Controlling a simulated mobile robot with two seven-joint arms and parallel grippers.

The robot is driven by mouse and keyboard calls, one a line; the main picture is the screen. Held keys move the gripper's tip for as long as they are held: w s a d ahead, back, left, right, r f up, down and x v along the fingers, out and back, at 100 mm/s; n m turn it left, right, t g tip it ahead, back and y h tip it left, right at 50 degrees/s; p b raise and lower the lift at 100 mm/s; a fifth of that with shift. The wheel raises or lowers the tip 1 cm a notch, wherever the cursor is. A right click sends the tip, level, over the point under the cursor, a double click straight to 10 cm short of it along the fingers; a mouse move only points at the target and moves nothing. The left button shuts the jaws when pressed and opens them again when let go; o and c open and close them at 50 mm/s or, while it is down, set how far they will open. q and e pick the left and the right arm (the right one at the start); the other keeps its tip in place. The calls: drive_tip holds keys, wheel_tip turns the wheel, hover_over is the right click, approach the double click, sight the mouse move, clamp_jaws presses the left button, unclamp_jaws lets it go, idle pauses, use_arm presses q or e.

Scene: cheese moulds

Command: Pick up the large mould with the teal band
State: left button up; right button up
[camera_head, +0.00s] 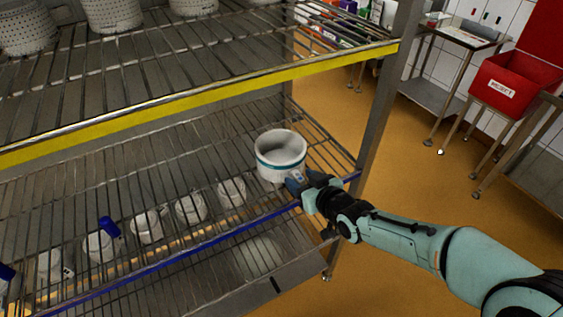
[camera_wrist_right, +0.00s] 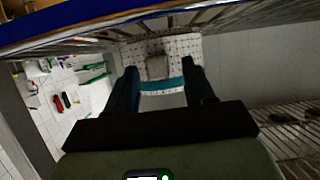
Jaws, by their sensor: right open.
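The large white mould with the teal band (camera_head: 281,151) stands upright on the wire shelf below the yellow-edged one, near the right end. My right gripper (camera_head: 297,181) is at the mould's front right side, low near the blue shelf edge. In the right wrist view, the open fingers (camera_wrist_right: 160,68) point at the mould's dotted white wall, and its teal band (camera_wrist_right: 162,86) shows between them. I cannot tell whether the fingers touch the wall. My left gripper is not in view.
Several small white moulds (camera_head: 232,192) stand in a row left of the large one. The upper shelf's yellow edge (camera_head: 210,98) runs above them, and a metal post (camera_head: 383,105) rises at the right. A red bin (camera_head: 514,82) stands far right.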

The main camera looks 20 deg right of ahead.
drive_tip(key=shift+x, duration=0.75)
drive_tip(key=shift+r, duration=0.1)
clamp_jaws()
drive_tip(key=shift+r, duration=0.1)
use_arm(q)
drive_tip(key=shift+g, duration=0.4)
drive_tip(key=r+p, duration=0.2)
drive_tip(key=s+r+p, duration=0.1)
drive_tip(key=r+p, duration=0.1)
drive_tip(key=p, duration=0.1)
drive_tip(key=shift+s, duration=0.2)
use_arm(e)
wheel_tip(320, 180, up, 20)
